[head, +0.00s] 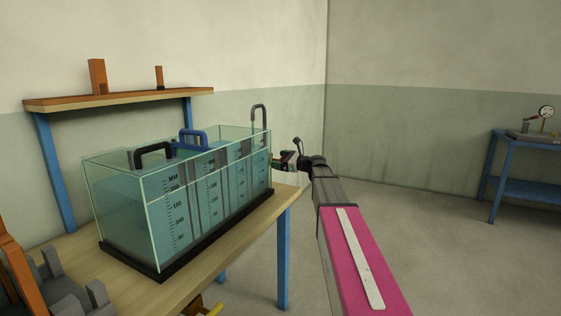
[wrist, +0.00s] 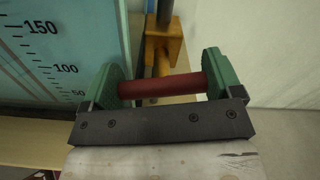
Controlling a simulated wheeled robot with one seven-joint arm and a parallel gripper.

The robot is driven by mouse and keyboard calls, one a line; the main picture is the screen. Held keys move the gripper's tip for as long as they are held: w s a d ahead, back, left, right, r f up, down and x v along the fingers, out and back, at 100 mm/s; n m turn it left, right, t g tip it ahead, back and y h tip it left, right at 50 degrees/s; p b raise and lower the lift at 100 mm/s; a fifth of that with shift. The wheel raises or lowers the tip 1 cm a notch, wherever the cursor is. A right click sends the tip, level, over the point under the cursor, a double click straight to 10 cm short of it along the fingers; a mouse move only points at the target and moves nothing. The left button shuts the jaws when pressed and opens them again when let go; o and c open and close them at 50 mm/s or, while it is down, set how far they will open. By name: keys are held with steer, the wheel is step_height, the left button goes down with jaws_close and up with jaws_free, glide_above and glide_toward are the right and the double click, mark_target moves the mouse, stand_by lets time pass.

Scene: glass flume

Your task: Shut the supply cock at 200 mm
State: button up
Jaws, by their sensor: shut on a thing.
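The supply cock shows in the wrist view as a brass-coloured body (wrist: 174,50) on a dark upright pipe (wrist: 165,12), with a red bar handle (wrist: 160,87) in front. My gripper (wrist: 160,86) has its green pads at the two ends of the red handle and is shut on it. In the head view my gripper (head: 288,161) is at the far right end of the glass flume (head: 135,225), and the cock is too small to make out. Blue-green water stands in the flume. The scale (head: 178,205) is marked in MM; the exact water level is hard to read.
The flume stands on a wooden bench (head: 165,288) with blue legs. A black handle (head: 153,150), a blue handle (head: 192,136) and a grey bent pipe (head: 259,108) rise from it. A blue stand (head: 510,165) with a gauge is far right. The floor between is clear.

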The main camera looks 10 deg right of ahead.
steer(key=shift+n, duration=0.3)
steer(key=o, duration=0.7)
steer(key=shift+o, duration=0.2)
steer(key=shift+s+d, duration=0.1)
steer(key=v, duration=1)
steer(key=shift+s+d, duration=0.2)
steer(key=shift+d, duration=0.05)
